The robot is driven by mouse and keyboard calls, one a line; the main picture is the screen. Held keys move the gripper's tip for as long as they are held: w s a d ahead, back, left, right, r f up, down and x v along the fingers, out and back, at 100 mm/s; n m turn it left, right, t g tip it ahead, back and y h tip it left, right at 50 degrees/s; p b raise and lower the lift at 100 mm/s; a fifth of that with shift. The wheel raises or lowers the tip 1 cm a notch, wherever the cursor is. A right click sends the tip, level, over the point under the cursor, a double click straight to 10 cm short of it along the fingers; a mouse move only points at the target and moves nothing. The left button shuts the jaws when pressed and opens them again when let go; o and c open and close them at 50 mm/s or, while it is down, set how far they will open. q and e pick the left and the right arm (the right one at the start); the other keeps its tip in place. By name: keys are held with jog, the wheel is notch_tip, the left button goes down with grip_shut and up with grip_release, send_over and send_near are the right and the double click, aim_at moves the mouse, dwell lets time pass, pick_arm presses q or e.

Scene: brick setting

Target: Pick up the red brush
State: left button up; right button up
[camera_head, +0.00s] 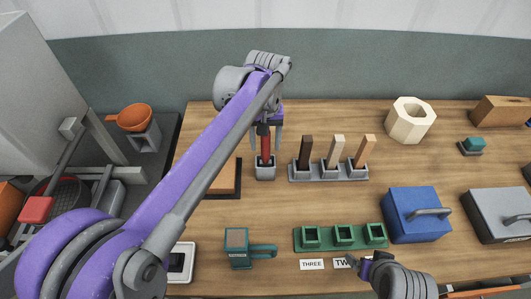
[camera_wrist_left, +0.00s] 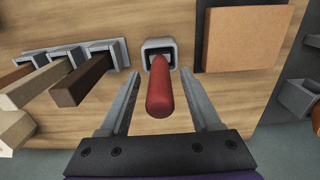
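The red brush (camera_head: 265,144) stands upright in a small grey square holder (camera_head: 265,173) on the wooden table in the head view. In the left wrist view the red brush (camera_wrist_left: 160,88) rises from the holder (camera_wrist_left: 158,46) toward the camera. My left gripper (camera_head: 266,148) is above the holder, with its fingers apart on either side of the brush. In the left wrist view the left gripper (camera_wrist_left: 163,90) is open, with visible gaps between both fingers and the handle. My right gripper (camera_head: 360,264) is low near the table's front edge; its fingers are too small to judge.
A grey rack (camera_head: 329,176) with three wooden sticks stands just right of the holder. A framed brown board (camera_head: 224,180) lies left of it. Green sockets (camera_head: 342,249), a blue box (camera_head: 415,214) and a grey box (camera_head: 497,214) are farther right and forward.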

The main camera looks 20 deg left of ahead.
pick_arm(q)
grip_shut()
